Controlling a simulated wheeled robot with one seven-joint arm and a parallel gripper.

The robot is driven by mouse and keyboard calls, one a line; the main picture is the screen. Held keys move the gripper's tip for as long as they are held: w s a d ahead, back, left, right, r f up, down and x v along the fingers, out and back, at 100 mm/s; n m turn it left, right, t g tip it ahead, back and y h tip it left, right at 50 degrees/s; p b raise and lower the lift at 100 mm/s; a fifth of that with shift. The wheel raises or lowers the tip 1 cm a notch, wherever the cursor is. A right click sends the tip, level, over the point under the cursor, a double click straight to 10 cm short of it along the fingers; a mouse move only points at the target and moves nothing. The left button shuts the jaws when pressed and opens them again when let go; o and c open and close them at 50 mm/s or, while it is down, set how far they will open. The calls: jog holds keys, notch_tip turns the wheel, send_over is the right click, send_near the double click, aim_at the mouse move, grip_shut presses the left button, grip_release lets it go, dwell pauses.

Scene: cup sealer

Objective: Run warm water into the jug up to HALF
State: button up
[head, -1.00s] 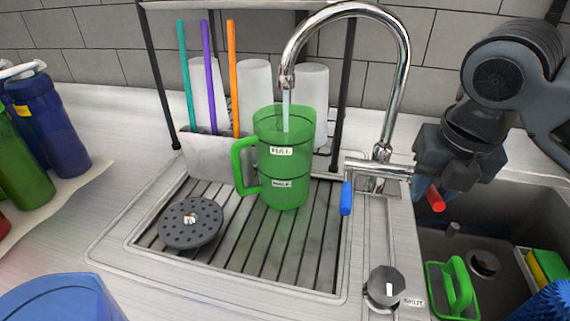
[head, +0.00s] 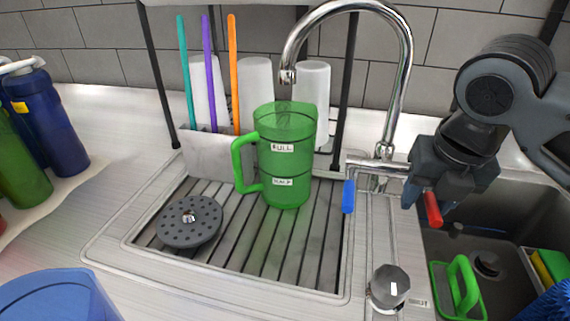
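The green translucent jug (head: 287,180) stands upright on the drain rack under the tap spout (head: 288,76), its handle to the left. It has a FULL label (head: 282,147) and a HALF label (head: 283,181). I cannot make out the water level, and no stream shows below the spout. The blue tap lever (head: 348,196) and the red tap lever (head: 433,209) both hang down. My gripper (head: 422,200) is at the red lever on the right end of the tap bar. Its fingers are mostly hidden, so I cannot tell whether they grip it.
A round grey perforated disc (head: 189,221) lies on the rack (head: 260,257). A dark knob (head: 388,285) sits at the front right. The sink basin (head: 448,236) holds a green-handled tool (head: 462,285). Cups and straws stand behind; bottles stand at left.

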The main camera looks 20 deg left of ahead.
jog(key=shift+o, duration=0.5)
jog(key=shift+w+d, duration=0.1)
jog(key=shift+d, duration=0.05)
jog(key=shift+r, duration=0.15)
notch_tip(320, 180, up, 8)
jog(key=p, duration=0.6)
